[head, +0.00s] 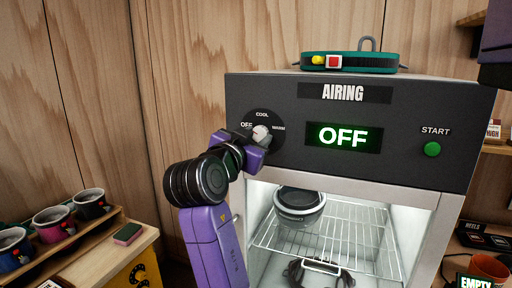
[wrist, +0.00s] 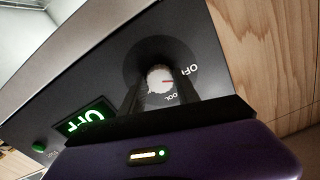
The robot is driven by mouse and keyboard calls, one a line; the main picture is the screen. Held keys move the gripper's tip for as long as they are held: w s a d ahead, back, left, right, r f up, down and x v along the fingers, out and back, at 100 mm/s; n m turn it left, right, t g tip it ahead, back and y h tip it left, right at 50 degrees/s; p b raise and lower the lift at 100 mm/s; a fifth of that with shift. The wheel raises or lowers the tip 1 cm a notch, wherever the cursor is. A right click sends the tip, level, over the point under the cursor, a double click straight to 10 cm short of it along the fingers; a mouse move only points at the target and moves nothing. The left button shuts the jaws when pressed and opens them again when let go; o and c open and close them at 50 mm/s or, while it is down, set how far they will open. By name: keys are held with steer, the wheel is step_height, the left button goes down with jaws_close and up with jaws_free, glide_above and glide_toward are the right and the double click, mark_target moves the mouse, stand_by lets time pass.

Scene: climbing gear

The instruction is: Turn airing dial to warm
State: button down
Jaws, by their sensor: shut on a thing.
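The airing dial (head: 261,132) is a pale round knob at the left of the dark panel, with OFF, COOL and WARM around it. My gripper (head: 256,137) is at the panel, shut on the dial. In the wrist view the dial (wrist: 158,77) sits between the two dark fingers of my gripper (wrist: 160,88). A short red mark on its face points towards the OFF side. The green display (head: 343,136) reads OFF. The fingers hide part of the dial in the head view.
The green START button (head: 432,149) is at the panel's right. The airing cabinet (head: 440,215) below is lit, with a dark round item (head: 300,204) on its wire rack. A teal harness belt (head: 350,62) lies on top. A rack of mugs (head: 52,222) stands at lower left.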

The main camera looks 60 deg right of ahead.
steer(key=m+b, duration=0.1)
steer(key=b, duration=0.1)
steer(key=m+b, duration=0.1)
steer(key=b, duration=0.1)
steer(key=shift+f+m+b, duration=0.3)
steer(key=shift+f+m, duration=0.1)
steer(key=m+b, duration=0.3)
steer(key=b, duration=0.2)
steer(key=shift+m, duration=0.3)
steer(key=m+b, duration=0.6)
steer(key=shift+r+b, duration=0.15)
steer(key=shift+b, duration=0.25)
steer(key=m+b, duration=0.3)
steer(key=m, duration=0.3)
steer(key=shift+r+m+b, duration=0.1)
steer(key=shift+m+b, duration=0.3)
steer(key=m+b, duration=0.1)
steer(key=m, duration=0.2)
steer(key=shift+r+m+b, duration=0.1)
steer(key=shift+m+b, duration=0.4)
steer(key=shift+m, duration=1.6)
steer(key=c, duration=0.9)
jaws_free()
